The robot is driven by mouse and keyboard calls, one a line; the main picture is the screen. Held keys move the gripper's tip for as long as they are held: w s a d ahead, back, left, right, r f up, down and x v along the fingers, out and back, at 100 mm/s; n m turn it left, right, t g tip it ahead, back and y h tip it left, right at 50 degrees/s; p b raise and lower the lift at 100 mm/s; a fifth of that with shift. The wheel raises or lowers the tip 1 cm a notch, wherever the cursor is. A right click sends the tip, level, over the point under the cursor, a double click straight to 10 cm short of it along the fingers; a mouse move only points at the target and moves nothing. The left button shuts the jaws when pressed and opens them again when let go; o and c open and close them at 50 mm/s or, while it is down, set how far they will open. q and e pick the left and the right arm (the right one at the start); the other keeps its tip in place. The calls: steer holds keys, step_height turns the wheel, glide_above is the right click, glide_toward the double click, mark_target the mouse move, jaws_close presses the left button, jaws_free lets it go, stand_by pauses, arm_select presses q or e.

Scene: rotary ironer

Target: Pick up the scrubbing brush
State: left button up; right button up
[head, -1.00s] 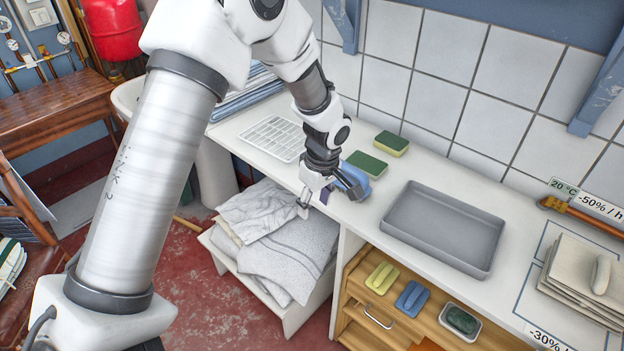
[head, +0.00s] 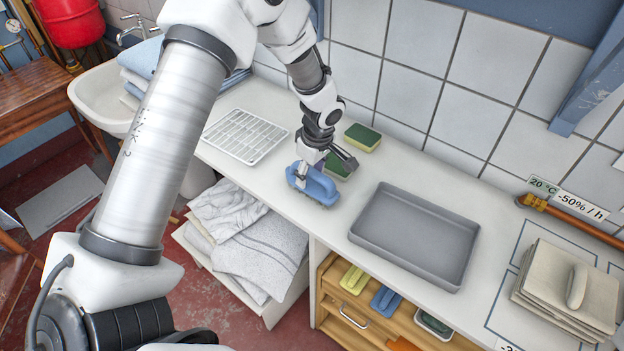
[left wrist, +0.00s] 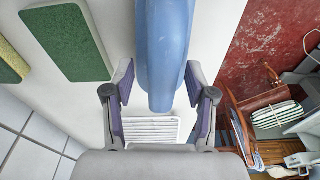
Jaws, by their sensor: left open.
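The blue scrubbing brush (head: 316,187) lies on the white counter near its front edge, left of the grey tray. My left gripper (head: 326,170) is open right at the brush, with fingers on either side of it in the head view. In the left wrist view the brush's rounded blue handle (left wrist: 165,50) reaches down between the two open fingers (left wrist: 158,76). Gaps show between the handle and both fingers. The gripper and wrist hide part of the brush in the head view. My right gripper is out of view.
Green sponge pads (head: 339,165) lie close behind the brush, one a yellow-green sponge (head: 362,137). The grey tray (head: 416,236) is to the right, a white rack (head: 245,136) to the left. An open drawer (head: 365,311) below holds yellow and blue pieces.

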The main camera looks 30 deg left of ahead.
arm_select(q)
steer(key=shift+s+r, duration=0.1)
steer(key=shift+s, duration=0.05)
steer(key=shift+c, duration=0.3)
steer(key=shift+s+r, duration=0.1)
jaws_close()
steer(key=shift+w+r, duration=0.2)
steer(key=shift+r, duration=0.2)
step_height(320, 180, up, 9)
steer(key=shift+s+f+b, duration=0.1)
steer(key=shift+f+b, duration=0.05)
steer(key=shift+b, duration=0.95)
steer(key=shift+r, duration=0.2)
steer(key=c, duration=0.9)
jaws_free()
steer(key=shift+c, duration=0.2)
